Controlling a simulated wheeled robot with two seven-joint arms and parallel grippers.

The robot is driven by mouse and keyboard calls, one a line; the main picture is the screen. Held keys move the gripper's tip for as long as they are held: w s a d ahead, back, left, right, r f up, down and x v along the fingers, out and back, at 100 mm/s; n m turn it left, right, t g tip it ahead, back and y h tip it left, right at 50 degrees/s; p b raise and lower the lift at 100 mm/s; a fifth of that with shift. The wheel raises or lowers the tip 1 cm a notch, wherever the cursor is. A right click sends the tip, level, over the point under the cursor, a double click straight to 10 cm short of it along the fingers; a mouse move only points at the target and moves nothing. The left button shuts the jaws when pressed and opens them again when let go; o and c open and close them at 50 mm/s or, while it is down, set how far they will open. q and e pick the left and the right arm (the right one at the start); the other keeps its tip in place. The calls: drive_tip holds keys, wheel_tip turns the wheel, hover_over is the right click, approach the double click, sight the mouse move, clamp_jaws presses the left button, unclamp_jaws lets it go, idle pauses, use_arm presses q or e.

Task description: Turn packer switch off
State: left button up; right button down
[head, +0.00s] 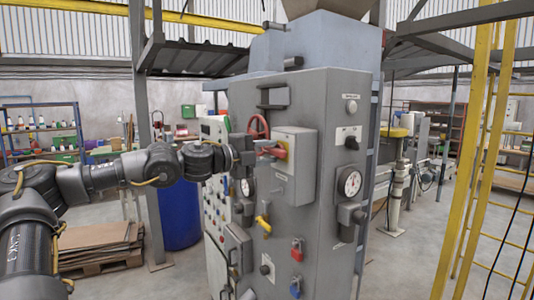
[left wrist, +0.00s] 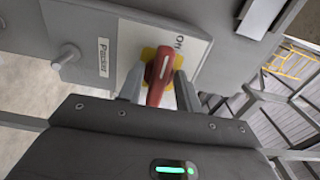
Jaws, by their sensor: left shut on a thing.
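The packer switch is a red handle (head: 279,152) on a yellow disc, set on a light grey box (head: 303,150) on the machine's front. The fingers partly cover the disc. My right gripper is in neither view.
A red handwheel (head: 258,126) sits just above my left gripper. A yellow handle (head: 263,224), red and blue padlock-like parts (head: 297,250) and a gauge (head: 350,184) are on the grey cabinet (head: 330,110). A blue drum (head: 180,215) stands behind at left.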

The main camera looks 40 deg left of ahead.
use_arm(q)
drive_tip(key=o, duration=0.6)
drive_tip(key=b+v, duration=0.8)
drive_tip(key=v, duration=0.2)
drive_tip(key=shift+s, duration=0.35)
idle(0.3)
